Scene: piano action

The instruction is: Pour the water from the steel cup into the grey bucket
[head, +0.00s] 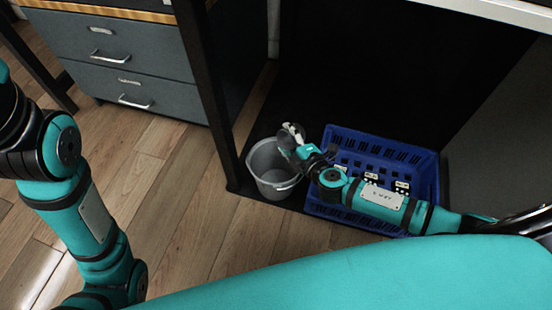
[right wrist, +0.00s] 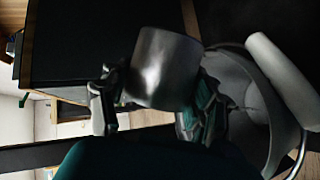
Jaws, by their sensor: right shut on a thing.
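The grey bucket (head: 264,161) stands on the floor at the edge of the dark recess, left of the blue crate. My right gripper (head: 296,142) is shut on the steel cup (head: 286,138), at the bucket's back right rim. In the right wrist view the shiny steel cup (right wrist: 165,68) sits between the two fingers of my right gripper (right wrist: 150,98), with the bucket (right wrist: 243,85) close beside it. The cup's exact tilt and any water are not clear. My left arm shows at the left of the head view, but its gripper is out of frame.
A blue crate (head: 427,166) with several small items lies under my right forearm. A dark post (head: 205,75) rises left of the bucket. Grey drawers (head: 115,65) stand at the back left. The wooden floor (head: 180,215) in front is clear.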

